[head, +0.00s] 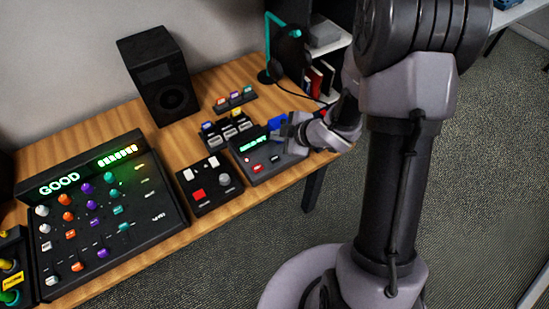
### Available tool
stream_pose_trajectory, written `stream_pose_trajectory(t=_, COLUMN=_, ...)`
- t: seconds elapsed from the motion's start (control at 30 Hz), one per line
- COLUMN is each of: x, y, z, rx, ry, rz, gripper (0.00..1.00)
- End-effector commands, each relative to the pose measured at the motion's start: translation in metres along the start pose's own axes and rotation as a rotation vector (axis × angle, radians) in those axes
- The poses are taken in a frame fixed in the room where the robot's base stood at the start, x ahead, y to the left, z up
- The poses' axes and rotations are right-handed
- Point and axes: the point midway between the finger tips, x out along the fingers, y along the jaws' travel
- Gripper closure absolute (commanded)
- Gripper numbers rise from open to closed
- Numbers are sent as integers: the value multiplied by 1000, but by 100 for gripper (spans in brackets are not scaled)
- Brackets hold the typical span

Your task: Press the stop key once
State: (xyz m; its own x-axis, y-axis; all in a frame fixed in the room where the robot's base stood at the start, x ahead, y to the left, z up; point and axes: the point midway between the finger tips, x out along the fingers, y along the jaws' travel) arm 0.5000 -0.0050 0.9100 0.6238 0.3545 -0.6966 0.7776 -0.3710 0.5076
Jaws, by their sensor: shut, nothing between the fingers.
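A small dark device (268,163) with a lit green display (253,144) stands near the table's front right edge. A red key (257,168) and other small keys show on its top; their labels are too small to read, so I cannot tell which one is the stop key. My gripper (280,127) is over the right side of this device, with blue at its fingertip end. It is shut and empty. It hides part of the device's right side. I cannot tell whether it touches a key.
A control box (210,185) with a red square button stands just left of the device. A large mixer (105,215) showing "GOOD" fills the left. Behind are small connector racks (226,130), a black speaker (159,75) and a headphone stand (268,45). Bare wood lies around the speaker.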

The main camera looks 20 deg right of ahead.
Motion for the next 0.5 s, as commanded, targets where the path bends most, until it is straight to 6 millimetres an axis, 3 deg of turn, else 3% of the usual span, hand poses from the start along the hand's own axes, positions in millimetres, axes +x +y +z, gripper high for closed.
stream_pose_trajectory(t=0.5, x=51, y=-37, z=37, rx=0, ry=0, rz=0, gripper=100)
